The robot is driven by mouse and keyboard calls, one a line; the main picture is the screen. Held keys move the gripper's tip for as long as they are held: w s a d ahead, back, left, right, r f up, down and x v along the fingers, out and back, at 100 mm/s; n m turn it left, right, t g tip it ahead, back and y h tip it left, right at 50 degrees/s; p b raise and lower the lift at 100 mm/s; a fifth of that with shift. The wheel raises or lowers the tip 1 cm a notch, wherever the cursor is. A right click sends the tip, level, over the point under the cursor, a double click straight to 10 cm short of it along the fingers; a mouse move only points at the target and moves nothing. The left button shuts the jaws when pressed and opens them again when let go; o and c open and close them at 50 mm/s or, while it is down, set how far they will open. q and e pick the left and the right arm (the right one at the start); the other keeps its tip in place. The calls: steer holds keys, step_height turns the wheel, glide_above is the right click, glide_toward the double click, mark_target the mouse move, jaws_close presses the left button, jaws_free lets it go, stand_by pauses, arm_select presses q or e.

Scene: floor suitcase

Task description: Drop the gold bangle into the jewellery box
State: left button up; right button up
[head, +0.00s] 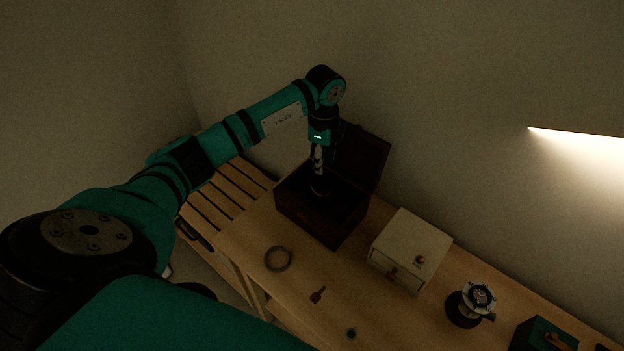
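A dark wooden box (301,212) with its lid (361,156) raised stands on the wooden bench, and looks like the jewellery box. My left gripper (319,188) points down into its open top. Its fingertips are dark and small against the dark inside, so I cannot tell whether they are open or hold anything. My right gripper is not in view.
A cream box (412,243) with a small drawer stands right of the dark box. A small key-like piece (317,295) and a small ring (351,333) lie in front. A round metal-topped object (479,297) and a dark green box (541,337) stand farther right. The wall is close behind.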

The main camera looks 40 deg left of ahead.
arm_select(q)
step_height(320, 180, up, 12)
stand_by(0.6)
stand_by(0.5)
